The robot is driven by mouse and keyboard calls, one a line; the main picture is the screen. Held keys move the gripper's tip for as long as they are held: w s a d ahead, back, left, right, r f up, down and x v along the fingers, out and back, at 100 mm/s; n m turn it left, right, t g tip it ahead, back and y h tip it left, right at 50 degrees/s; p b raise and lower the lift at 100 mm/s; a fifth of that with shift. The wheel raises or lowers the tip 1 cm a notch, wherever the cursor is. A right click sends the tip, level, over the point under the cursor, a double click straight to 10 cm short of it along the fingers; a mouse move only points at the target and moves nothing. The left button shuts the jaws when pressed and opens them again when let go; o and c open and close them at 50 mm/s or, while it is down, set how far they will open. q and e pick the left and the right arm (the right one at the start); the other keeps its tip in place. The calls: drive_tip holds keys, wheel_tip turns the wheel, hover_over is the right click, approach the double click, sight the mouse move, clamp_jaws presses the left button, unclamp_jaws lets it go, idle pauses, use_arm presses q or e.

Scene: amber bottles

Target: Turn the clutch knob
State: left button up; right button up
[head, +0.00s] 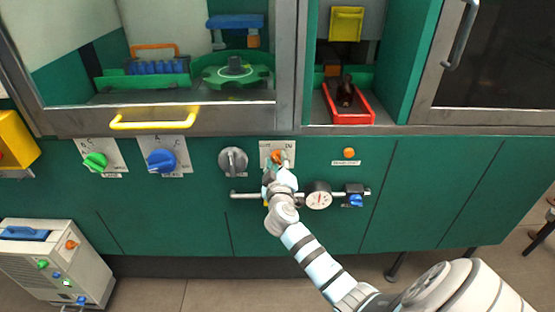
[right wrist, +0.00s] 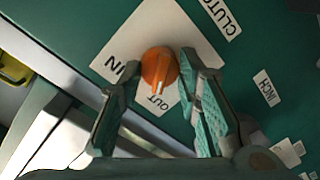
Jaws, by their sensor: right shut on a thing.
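The clutch knob (head: 280,157) is orange and sits on a white plate on the green front panel, in the middle of the head view. In the right wrist view the knob (right wrist: 158,66) lies between the fingers, and its white pointer line is toward the word OUT. The word IN is on the plate's left, and a CLUTCH label (right wrist: 222,14) is at the upper right. My right gripper (right wrist: 163,75) is shut on the knob, its two teal-padded fingers on either side. In the head view the right gripper (head: 276,171) partly hides the knob. My left gripper is not in view.
A green knob (head: 95,162), a blue knob (head: 161,160) and a grey knob (head: 233,160) are to the left. An orange button (head: 349,153), a gauge (head: 318,196) and a blue valve (head: 354,201) are to the right. A yellow handle (head: 153,121) juts out above.

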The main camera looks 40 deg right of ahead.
drive_tip(key=shift+r+n+p, duration=0.1)
drive_tip(key=shift+n+p, duration=0.25)
drive_tip(key=shift+n, duration=0.75)
drive_tip(key=o, duration=1.1)
drive_tip(key=shift+w, duration=0.1)
drive_tip(key=shift+o, duration=0.2)
drive_tip(key=f+v, duration=0.1)
drive_tip(key=v, duration=1.1)
drive_tip(key=shift+r, duration=0.45)
drive_tip(key=shift+w+a, duration=0.1)
drive_tip(key=shift+a, duration=0.05)
